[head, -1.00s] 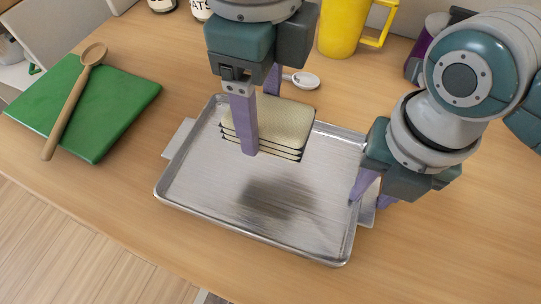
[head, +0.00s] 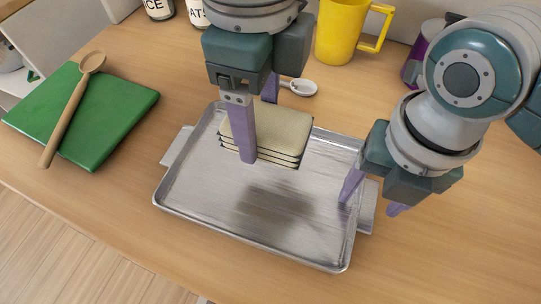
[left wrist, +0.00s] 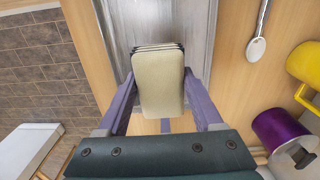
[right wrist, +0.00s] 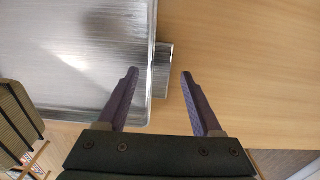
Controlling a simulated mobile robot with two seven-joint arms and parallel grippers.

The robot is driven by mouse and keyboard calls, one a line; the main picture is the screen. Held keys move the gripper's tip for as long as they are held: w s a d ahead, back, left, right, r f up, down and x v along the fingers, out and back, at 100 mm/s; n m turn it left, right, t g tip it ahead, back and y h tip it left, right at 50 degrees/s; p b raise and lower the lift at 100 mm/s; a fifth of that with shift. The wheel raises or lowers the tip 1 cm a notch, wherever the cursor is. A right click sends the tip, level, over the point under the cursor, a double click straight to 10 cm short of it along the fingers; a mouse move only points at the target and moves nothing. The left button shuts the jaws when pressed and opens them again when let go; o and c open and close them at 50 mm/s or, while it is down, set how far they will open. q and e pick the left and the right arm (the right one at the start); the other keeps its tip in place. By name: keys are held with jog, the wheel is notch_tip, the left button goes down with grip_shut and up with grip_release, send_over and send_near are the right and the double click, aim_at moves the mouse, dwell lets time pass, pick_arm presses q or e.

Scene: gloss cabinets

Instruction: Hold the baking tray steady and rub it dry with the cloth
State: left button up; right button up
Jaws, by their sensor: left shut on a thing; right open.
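The baking tray (head: 190,205) is a shallow metal tray lying flat on the counter, with a flat handle at each short side. The cloth (head: 275,125) is a cream folded pad with dark-edged layers. My left gripper (head: 258,140) is shut on it, one finger on each side, and the cloth appears raised over the tray's back half. The cloth (left wrist: 158,85) also shows between the fingers in the left wrist view. My right gripper (right wrist: 159,76) is open, its fingers on either side of the tray's right handle (right wrist: 162,75), with gaps visible. A dark patch on the tray could be shadow or damp.
A green board (head: 110,125) with a wooden spoon (head: 72,105) lies to the left. Bare counter lies at front right; the counter's front edge is close.

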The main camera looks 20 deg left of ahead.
notch_tip(320, 180, up, 12)
jog(key=shift+f, duration=0.25)
